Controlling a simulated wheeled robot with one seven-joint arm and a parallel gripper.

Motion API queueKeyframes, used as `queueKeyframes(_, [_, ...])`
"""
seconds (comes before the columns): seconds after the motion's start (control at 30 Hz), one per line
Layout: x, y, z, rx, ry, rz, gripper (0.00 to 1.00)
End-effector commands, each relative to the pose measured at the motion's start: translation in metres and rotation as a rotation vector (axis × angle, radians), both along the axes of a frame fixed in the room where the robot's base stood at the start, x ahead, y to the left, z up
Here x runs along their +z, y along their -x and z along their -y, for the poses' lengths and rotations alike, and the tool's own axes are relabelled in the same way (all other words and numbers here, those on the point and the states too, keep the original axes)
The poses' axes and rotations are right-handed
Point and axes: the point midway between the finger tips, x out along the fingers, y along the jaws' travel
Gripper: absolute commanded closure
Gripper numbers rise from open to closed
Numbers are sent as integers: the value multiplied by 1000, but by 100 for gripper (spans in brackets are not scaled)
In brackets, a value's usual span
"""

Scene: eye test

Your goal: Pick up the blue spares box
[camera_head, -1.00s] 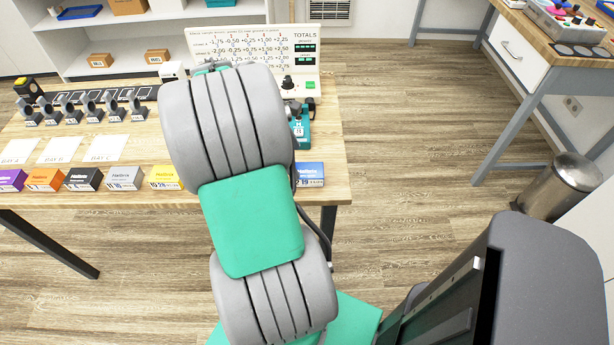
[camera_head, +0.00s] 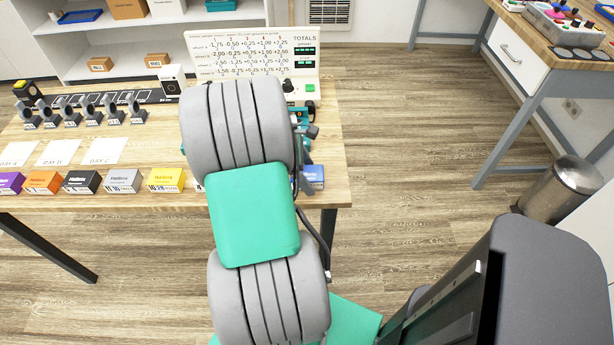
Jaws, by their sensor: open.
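The blue spares box (camera_head: 313,177) stands at the front edge of the wooden table, just right of my arm. It is a small blue box with a white label strip on its lower front; my arm hides its left part. My gripper (camera_head: 307,138) is mostly hidden behind my arm. Only small dark parts of it show beside the arm, above and behind the blue box in the picture. I cannot see its fingertips clearly or whether they touch anything; no box is seen in it.
A row of purple, orange, black, grey and yellow boxes (camera_head: 166,180) lines the front edge to the left. Paper sheets (camera_head: 58,153), dark stands (camera_head: 93,113) and a totals board (camera_head: 252,53) lie behind. A metal bin (camera_head: 562,190) stands right. Floor between is clear.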

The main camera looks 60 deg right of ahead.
Motion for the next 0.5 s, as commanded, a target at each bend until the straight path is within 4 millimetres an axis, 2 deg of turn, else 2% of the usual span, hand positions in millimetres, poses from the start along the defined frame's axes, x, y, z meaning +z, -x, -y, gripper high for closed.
queueKeyframes(0.5, [-3, 0, 0, 0, 0, 0, 20])
